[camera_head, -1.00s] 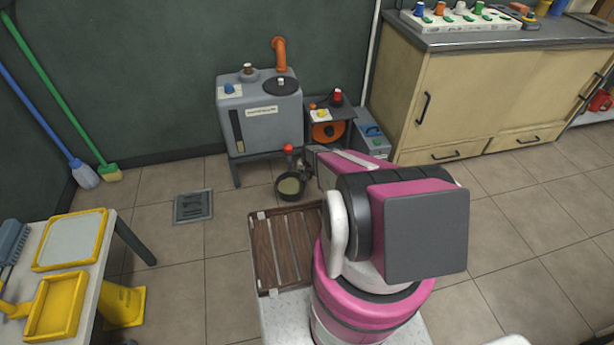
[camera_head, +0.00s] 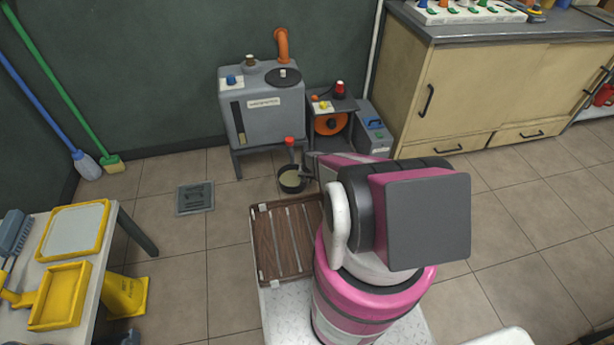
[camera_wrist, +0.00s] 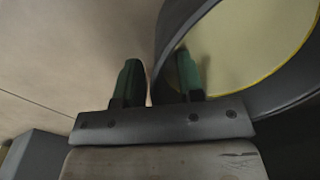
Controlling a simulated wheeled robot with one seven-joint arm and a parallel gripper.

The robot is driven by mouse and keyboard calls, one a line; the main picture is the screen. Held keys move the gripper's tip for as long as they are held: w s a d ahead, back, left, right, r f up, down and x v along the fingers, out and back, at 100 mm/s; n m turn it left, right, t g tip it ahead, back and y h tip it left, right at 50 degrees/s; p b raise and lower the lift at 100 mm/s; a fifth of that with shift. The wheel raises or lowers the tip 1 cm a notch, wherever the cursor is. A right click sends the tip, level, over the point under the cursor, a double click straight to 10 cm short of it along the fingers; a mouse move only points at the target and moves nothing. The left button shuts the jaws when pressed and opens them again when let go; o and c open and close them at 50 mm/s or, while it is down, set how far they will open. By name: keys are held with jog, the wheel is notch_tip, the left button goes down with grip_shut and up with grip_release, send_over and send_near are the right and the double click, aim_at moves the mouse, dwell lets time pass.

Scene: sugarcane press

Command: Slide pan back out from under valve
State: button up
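The dark round pan (camera_head: 283,187) stands on the floor in front of the grey tank, with a pale yellowish surface inside it. The valve with its red knob (camera_head: 290,141) is on the tank's front, just above the pan. My gripper (camera_head: 307,174) is at the pan's right rim, partly hidden by my arm. In the wrist view its two green fingers (camera_wrist: 157,82) straddle the pan's wall (camera_wrist: 165,50), one outside and one over the inside. They are apart, with a light gap between the outer finger and the wall. The fingertips' contact with the wall is unclear.
The grey tank (camera_head: 262,112) stands against the wall, with an orange-wheeled machine (camera_head: 331,122) on its right. A slatted wooden tray (camera_head: 265,245) lies in front of the pan. A floor drain (camera_head: 195,198) is to the left, with clear tiles around it.

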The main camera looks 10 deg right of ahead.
jog(key=shift+f, duration=0.25)
grip_shut()
dwell(1.4)
